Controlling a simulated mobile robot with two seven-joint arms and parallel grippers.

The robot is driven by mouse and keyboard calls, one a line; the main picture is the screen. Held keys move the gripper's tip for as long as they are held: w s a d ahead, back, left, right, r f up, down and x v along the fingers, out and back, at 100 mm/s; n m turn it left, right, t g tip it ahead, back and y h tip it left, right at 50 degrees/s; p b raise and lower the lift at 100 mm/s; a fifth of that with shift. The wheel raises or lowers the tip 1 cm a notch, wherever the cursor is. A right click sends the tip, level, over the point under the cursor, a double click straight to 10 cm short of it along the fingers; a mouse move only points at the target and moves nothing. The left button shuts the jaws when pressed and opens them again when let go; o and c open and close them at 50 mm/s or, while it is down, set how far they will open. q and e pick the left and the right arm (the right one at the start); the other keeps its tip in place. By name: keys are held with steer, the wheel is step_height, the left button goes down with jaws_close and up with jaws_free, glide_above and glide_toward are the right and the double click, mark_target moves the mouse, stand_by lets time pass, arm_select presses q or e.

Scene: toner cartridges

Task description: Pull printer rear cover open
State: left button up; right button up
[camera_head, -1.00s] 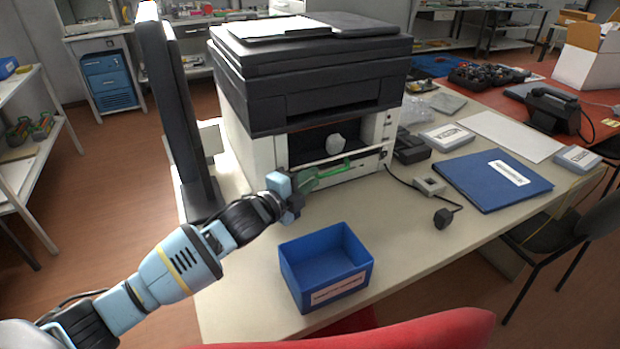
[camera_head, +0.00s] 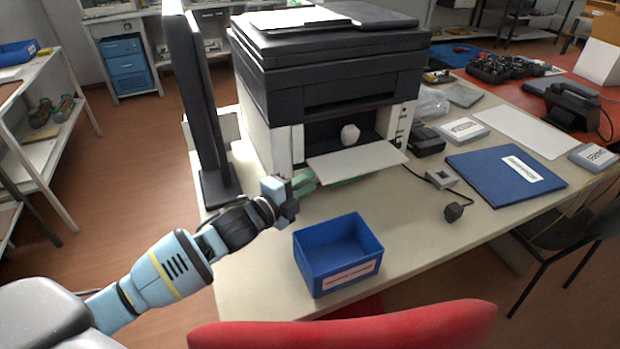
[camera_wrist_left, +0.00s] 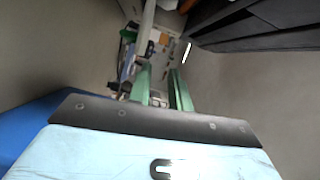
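The printer (camera_head: 325,85) stands on the table with a dark top and white lower body. Its white cover (camera_head: 357,162) is folded down and sticks out nearly level from the opening, where a pale round knob (camera_head: 350,133) shows. My left gripper (camera_head: 322,183) has green fingers at the left front edge of the cover, partly under it. The left wrist view shows the two green fingers (camera_wrist_left: 162,80) apart with a gap between them. Whether they touch the cover cannot be told. My right gripper is not in view.
A blue open box (camera_head: 338,255) stands in front of the printer. A dark upright panel (camera_head: 200,105) is close on the left. A blue folder (camera_head: 505,175), a black plug (camera_head: 454,211) and a cable lie to the right. A red chair back (camera_head: 345,325) is nearest.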

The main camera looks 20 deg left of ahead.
arm_select(q)
steer(key=shift+p+v, duration=0.3)
steer(key=shift+v, duration=1)
steer(key=shift+f, duration=0.2)
